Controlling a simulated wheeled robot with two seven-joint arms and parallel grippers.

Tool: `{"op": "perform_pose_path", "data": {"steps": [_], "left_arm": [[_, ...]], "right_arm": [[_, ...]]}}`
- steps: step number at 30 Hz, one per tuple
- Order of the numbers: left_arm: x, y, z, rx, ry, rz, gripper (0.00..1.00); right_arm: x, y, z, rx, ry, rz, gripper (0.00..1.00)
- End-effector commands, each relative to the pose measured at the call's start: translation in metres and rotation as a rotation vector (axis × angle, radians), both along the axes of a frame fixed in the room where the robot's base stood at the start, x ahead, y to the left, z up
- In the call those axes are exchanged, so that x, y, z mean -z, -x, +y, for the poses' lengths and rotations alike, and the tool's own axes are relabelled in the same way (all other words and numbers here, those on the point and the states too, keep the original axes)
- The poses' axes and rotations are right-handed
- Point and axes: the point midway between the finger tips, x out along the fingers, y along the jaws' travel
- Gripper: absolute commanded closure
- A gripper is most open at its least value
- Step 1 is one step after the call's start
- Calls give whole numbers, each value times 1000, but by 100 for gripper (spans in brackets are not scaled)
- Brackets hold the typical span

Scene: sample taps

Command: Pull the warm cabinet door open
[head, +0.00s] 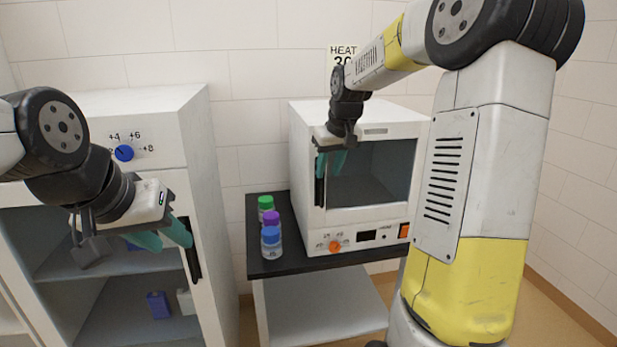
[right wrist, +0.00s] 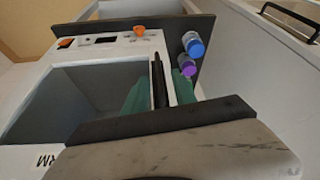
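The warm cabinet (head: 365,214) is a white box with a dark window in its door (head: 372,172), which looks shut. A black upright handle (head: 319,181) is at the door's left side; it also shows in the right wrist view (right wrist: 160,82). My right gripper (head: 331,164) is at the handle. In the right wrist view its teal fingers (right wrist: 160,92) stand on either side of the handle, with gaps visible, so it looks open around it. My left gripper (head: 166,238) is open and empty, in front of the larger cabinet at left.
The warm cabinet stands on a dark-topped stand (head: 275,266). Bottles with green (head: 265,202), purple (head: 271,217) and blue (head: 271,236) caps stand left of it. A larger white cabinet (head: 188,130) with a blue knob (head: 124,153) is at left.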

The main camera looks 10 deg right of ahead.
Motion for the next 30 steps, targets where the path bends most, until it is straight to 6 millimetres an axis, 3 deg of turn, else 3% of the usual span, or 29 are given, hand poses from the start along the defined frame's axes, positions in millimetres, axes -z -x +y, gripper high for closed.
{"op": "perform_pose_path", "data": {"steps": [5,18,30], "left_arm": [[0,0,0,0,0,0,64],[0,0,0,0,0,0,64],[0,0,0,0,0,0,64]], "right_arm": [[10,-9,-1,-4,-3,4,67],[68,-32,5,-3,-4,5,67],[76,-36,5,-3,-3,2,67]]}}
